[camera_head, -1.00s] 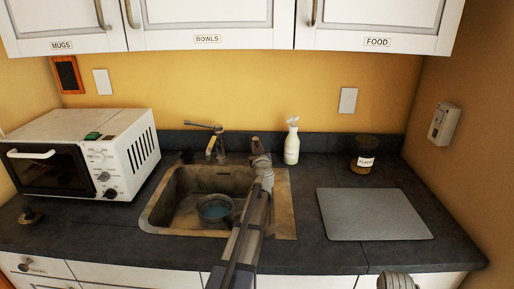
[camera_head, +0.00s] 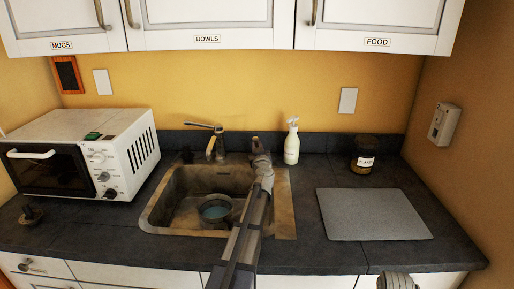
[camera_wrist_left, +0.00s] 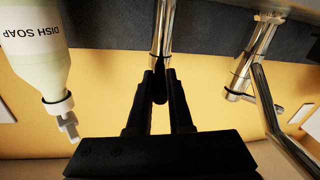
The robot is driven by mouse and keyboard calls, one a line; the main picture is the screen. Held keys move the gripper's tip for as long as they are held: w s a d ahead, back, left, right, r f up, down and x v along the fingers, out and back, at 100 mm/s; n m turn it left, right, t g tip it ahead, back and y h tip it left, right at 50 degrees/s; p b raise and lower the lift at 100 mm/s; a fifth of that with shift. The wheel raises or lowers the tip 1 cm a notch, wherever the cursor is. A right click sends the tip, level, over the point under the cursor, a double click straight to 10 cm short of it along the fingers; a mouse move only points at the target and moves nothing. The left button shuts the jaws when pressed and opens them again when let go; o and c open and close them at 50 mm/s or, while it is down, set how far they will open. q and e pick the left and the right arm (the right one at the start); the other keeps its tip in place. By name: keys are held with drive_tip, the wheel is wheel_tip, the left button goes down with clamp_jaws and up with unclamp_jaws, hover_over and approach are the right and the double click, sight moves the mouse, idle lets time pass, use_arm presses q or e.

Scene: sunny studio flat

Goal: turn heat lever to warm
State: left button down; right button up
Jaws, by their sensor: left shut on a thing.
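The heat lever is a chrome post with a dark end (camera_wrist_left: 163,35) in the left wrist view, which looks upside down. My left gripper (camera_wrist_left: 160,80) has its two black fingers closed about that end. In the head view my left gripper (camera_head: 258,153) is at the back right of the sink, and my arm crosses in front. Only a small part of the lever (camera_head: 255,142) shows above it. The chrome faucet (camera_head: 216,148) stands to the left of it and also shows in the left wrist view (camera_wrist_left: 240,75). My right gripper cannot be made out.
A dish soap bottle (camera_head: 291,142) stands close to the right of my left gripper. The sink (camera_head: 160,203) holds a pot (camera_head: 215,212) with bluish content. A white microwave (camera_head: 125,145) is at left, a grey board (camera_head: 372,214) and a jar (camera_head: 363,155) at right.

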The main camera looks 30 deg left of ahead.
use_arm(q)
drive_tip(key=shift+s+a, duration=0.2)
drive_tip(key=shift+s+a+m+t+h, duration=0.1)
drive_tip(key=shift+a+m+t+h, duration=0.1)
drive_tip(key=shift+m+t+h, duration=0.75)
drive_tip(key=shift+g, duration=0.25)
drive_tip(key=c, duration=0.8)
unclamp_jaws()
drive_tip(key=shift+c, duration=0.2)
drive_tip(key=v, duration=0.7)
drive_tip(key=shift+s+d, duration=0.2)
drive_tip(key=shift+s, duration=0.1)
